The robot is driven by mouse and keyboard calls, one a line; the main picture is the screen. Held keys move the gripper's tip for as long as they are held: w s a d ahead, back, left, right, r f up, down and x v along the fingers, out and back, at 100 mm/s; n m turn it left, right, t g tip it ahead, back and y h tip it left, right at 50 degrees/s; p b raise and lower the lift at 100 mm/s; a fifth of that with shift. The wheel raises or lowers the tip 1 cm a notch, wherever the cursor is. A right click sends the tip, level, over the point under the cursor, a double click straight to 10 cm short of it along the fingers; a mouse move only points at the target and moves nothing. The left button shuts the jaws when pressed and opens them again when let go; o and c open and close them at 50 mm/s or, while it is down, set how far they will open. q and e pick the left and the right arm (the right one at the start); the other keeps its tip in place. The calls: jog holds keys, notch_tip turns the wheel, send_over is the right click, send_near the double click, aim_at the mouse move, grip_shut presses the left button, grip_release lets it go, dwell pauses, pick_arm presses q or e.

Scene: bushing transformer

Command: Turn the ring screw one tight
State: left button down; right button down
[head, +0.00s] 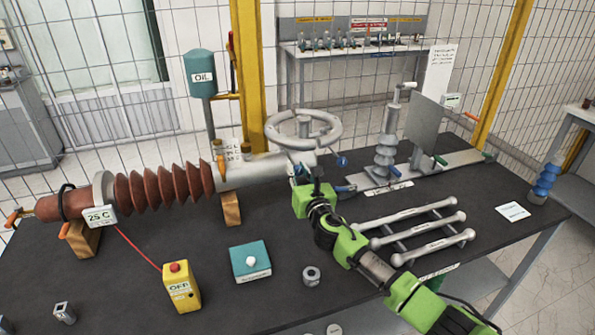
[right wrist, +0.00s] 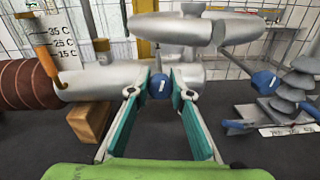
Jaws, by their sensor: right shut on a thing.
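My right gripper (right wrist: 160,88) has its teal-padded fingers around a blue ring screw (right wrist: 159,86) at the end of the grey transformer bushing, under the handwheel. It is shut on this screw, whose number I cannot read. In the head view my right gripper (head: 310,178) reaches the bushing's end from the front right and hides the held screw. A second blue screw (right wrist: 264,82) with a white mark sits to the right, and it also shows in the head view (head: 342,160). A third blue piece (right wrist: 235,127) is lower right. My left gripper is out of view.
A grey handwheel (head: 303,128) stands right above my right gripper. The brown ribbed bushing (head: 165,187) lies to the left on wooden blocks. Grey rods (head: 420,230) lie at the right. A yellow OFF box (head: 181,288) and a teal button box (head: 250,262) stand in front.

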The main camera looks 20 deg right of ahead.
jog(key=m, duration=0.4)
jog(key=shift+m, duration=0.3)
jog(key=m, duration=0.3)
jog(key=shift+m+b, duration=0.3)
jog(key=m, duration=0.6)
jog(key=shift+d+f+m+y, duration=0.1)
jog(key=shift+f+m+y, duration=0.05)
jog(key=shift+m+y, duration=0.2)
jog(key=m, duration=0.3)
jog(key=shift+m+b, duration=0.3)
jog(key=shift+m, duration=0.05)
jog(key=m, duration=0.3)
jog(key=shift+f+m, duration=0.1)
jog(key=shift+m, duration=0.2)
jog(key=m, duration=0.3)
jog(key=shift+y, duration=0.25)
jog(key=m, duration=0.4)
jog(key=shift+m, duration=0.4)
